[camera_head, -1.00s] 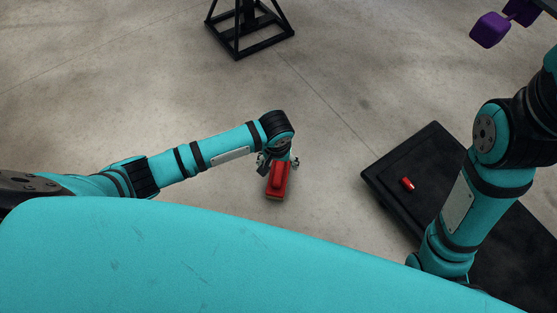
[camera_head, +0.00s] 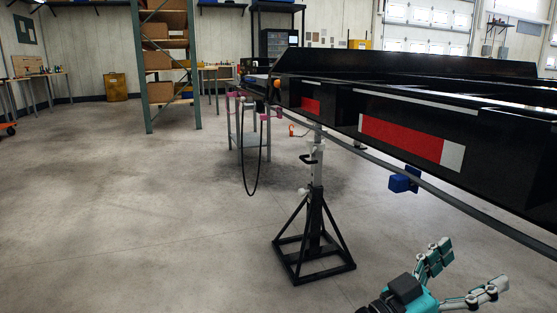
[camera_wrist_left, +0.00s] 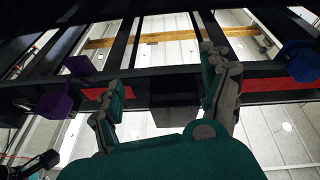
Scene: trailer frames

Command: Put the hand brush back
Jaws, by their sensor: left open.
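I do not see a hand brush in either current view. My left gripper (camera_head: 475,263) is at the lower right of the head view, with its teal and grey fingers spread and nothing between them. In the left wrist view the same gripper (camera_wrist_left: 160,75) is open and empty, its fingers pointing up toward the dark underside of a frame. My right gripper is not in view.
A long black trailer frame (camera_head: 480,145) with red and white strips spans the right. A black jack stand (camera_head: 314,243) is under its end. A blue block (camera_head: 403,181) hangs below it. A shelf rack (camera_head: 165,60) stands behind. The left floor is clear.

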